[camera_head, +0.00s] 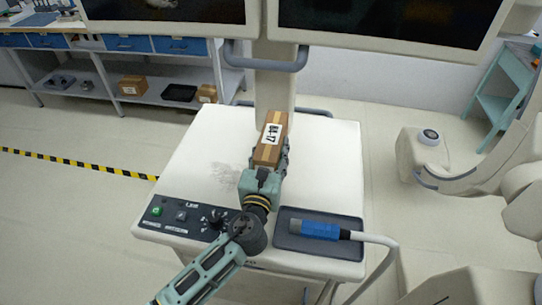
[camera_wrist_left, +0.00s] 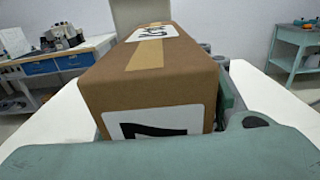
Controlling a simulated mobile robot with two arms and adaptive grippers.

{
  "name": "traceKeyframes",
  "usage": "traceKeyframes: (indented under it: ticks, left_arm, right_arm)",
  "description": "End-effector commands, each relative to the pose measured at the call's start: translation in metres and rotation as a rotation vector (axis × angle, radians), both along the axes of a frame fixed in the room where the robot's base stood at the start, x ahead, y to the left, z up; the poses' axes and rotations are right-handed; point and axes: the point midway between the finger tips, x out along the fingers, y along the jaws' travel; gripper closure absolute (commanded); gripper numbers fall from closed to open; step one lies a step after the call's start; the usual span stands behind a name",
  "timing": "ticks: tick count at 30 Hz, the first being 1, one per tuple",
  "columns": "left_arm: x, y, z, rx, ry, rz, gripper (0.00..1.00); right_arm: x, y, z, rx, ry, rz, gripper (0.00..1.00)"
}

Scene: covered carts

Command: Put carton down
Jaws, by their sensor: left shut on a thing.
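The carton (camera_head: 270,140) is a brown box with a tan tape stripe and a white label, over the middle of the white cart top (camera_head: 205,150). My left gripper (camera_head: 268,165) is shut on the carton. In the left wrist view the carton (camera_wrist_left: 150,80) fills the middle, with a green gripper finger along its right side. The carton's underside is hidden, so I cannot tell whether it touches the cart top. My right gripper is not in view.
A control panel (camera_head: 185,217) lines the cart's front left. A dark tray (camera_head: 290,240) with a blue handpiece (camera_head: 318,230) and white cable lies front right. A column with two monitors rises at the back. The cart top left of the carton is clear.

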Motion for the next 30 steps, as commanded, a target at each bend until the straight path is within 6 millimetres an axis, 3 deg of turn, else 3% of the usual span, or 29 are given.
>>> traceKeyframes:
  ticks: [1,2,12,18,30]
  left_arm:
    - [0.001,0.0,0.017,-0.003,-0.011,-0.002,1.0]
    - [0.0,-0.001,0.021,-0.004,-0.009,-0.003,1.0]
    - [-0.032,-0.059,0.054,-0.007,-0.007,-0.004,1.0]
    - [-0.046,-0.084,0.071,-0.006,-0.008,-0.003,1.0]
    - [-0.056,-0.102,0.084,-0.002,-0.007,-0.001,1.0]
  right_arm:
    - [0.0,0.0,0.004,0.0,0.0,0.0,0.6]
    - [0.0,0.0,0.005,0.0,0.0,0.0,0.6]
    - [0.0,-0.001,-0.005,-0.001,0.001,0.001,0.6]
    - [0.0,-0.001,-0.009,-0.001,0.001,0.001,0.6]
    - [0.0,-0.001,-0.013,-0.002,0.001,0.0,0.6]
